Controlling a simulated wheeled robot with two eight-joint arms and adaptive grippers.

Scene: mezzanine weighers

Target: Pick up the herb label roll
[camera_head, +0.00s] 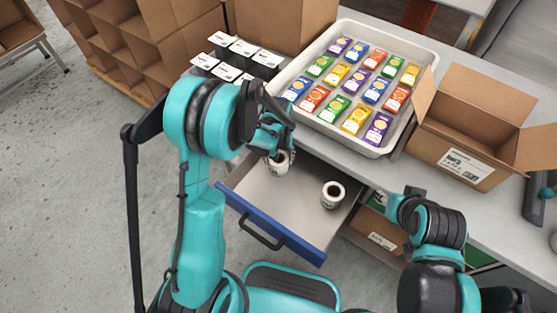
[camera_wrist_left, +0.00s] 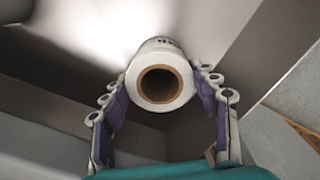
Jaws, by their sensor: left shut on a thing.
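A white label roll (camera_head: 277,165) with a brown core is in my left gripper (camera_head: 280,152), over the far left part of the open drawer (camera_head: 258,205). In the left wrist view the roll (camera_wrist_left: 159,58) sits end-on between the two fingers of the gripper (camera_wrist_left: 158,85), which are shut on it. Its print is too small to read. A second white roll (camera_head: 332,194) with a dark core stands in the drawer, to the right. My right arm's end (camera_head: 405,206) shows at the lower right; its fingers cannot be made out.
The drawer has a blue front with a dark handle. On the bench above it are a grey tray (camera_head: 290,84) of colourful packets, an open cardboard box (camera_head: 470,130) at right and several black, white-topped boxes (camera_head: 240,52) at left. Grey floor is clear at left.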

